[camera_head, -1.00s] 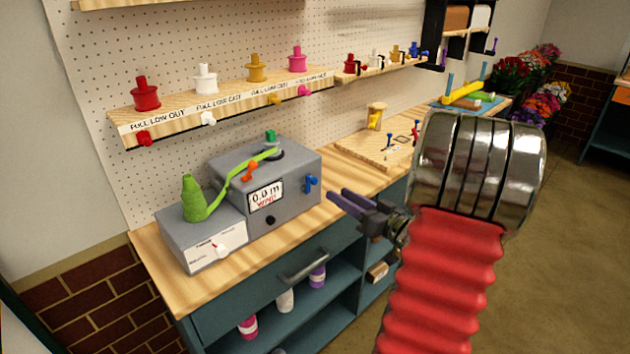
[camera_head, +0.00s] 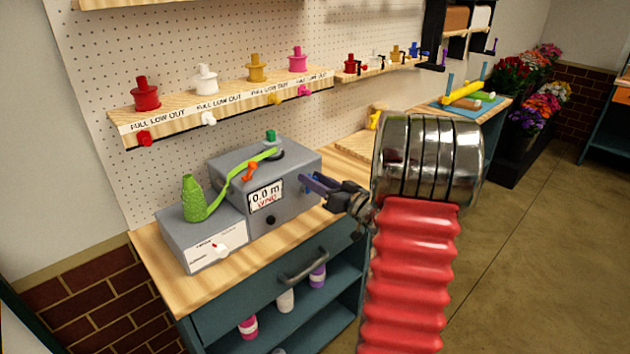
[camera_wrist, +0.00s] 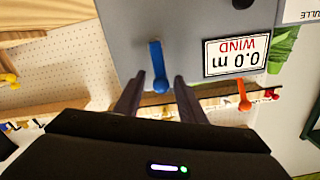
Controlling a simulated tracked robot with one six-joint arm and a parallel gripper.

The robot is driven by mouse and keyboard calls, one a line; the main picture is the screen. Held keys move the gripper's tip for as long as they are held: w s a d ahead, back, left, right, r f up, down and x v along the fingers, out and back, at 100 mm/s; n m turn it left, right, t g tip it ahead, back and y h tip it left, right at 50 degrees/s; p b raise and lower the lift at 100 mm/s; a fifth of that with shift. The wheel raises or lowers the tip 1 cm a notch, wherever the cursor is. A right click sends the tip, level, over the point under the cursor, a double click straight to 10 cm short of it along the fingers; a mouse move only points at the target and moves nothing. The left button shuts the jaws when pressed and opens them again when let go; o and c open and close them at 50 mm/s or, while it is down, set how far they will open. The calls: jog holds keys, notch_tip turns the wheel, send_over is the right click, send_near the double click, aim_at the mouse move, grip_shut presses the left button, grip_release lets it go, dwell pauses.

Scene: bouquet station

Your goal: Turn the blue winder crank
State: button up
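The grey winder box (camera_head: 232,170) stands on the wooden bench, with a display (camera_head: 265,196) reading 0.0 m WIND. The blue crank (camera_wrist: 159,68) sticks out from the box's side in the wrist view, its round end (camera_wrist: 161,86) towards my gripper. My gripper (camera_wrist: 155,82) is open, one finger on each side of the crank's end, with visible gaps. In the head view my gripper (camera_head: 306,183) is at the right side of the box and hides most of the crank. I cannot tell whether a finger touches it.
An orange lever (camera_head: 250,171) and a green ribbon (camera_head: 232,181) from a green spool (camera_head: 192,198) are on the machine. A drawer handle (camera_head: 303,266) juts out below the bench top. A spool shelf (camera_head: 225,106) hangs behind. The bench front edge is clear.

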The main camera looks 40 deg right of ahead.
jog(key=shift+c, duration=0.2)
grip_shut()
jog(key=shift+m, duration=0.3)
